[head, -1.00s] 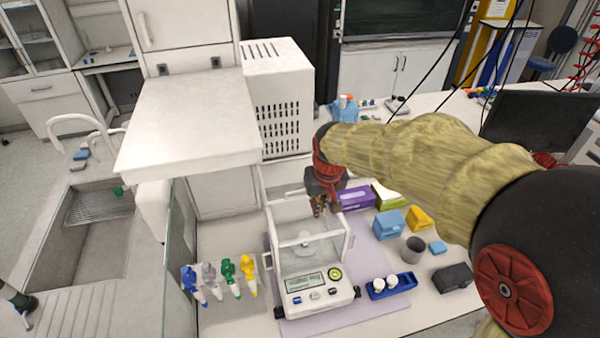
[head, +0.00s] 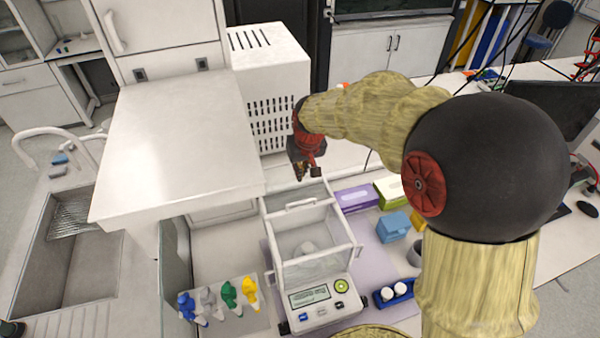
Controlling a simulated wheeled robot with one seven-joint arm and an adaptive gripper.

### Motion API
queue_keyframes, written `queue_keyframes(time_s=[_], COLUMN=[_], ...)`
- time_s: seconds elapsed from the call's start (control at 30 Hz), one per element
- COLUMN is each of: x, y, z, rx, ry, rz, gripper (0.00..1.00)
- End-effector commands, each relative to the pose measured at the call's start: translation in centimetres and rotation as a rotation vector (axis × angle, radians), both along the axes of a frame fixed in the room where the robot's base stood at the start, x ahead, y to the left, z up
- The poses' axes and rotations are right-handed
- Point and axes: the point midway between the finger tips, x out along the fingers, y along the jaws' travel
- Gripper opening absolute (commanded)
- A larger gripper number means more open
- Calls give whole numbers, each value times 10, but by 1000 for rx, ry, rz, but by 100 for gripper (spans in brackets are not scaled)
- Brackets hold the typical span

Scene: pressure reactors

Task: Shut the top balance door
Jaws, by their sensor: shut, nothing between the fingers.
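The balance (head: 322,296) stands on the bench with its display facing me. Its clear draft shield has a white frame, and the round pan (head: 306,248) shows inside. The top balance door (head: 300,204), a clear sheet with a white handle bar, sits at the rear of the shield and sticks out behind it. The top looks open in front of the handle. My gripper (head: 306,173) is shut and empty, above and behind the balance, just beyond the door handle in the picture. I see no clear contact with the door.
Several coloured pipettes (head: 218,299) stand left of the balance. A purple box (head: 355,198), a blue box (head: 393,227) and a blue vial rack (head: 394,292) are on its right. A white shelf (head: 180,140) overhangs at left, and a vented white unit (head: 270,90) stands behind.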

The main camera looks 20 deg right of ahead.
Motion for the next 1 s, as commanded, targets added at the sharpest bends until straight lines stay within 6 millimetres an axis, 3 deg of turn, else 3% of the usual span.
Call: queue_keyframes(time_s=[0.2, 0.47, 0.7, 1.0], x=[12, 24, -3, -14], y=[0, 0, 0, 0], z=[-40, -79, -71, -70], rx=[0, 0, 0, 0], ry=[5, 5, 1, 0], rz=[0, 0, 0, 0], gripper=[0, 0, 0, 0])
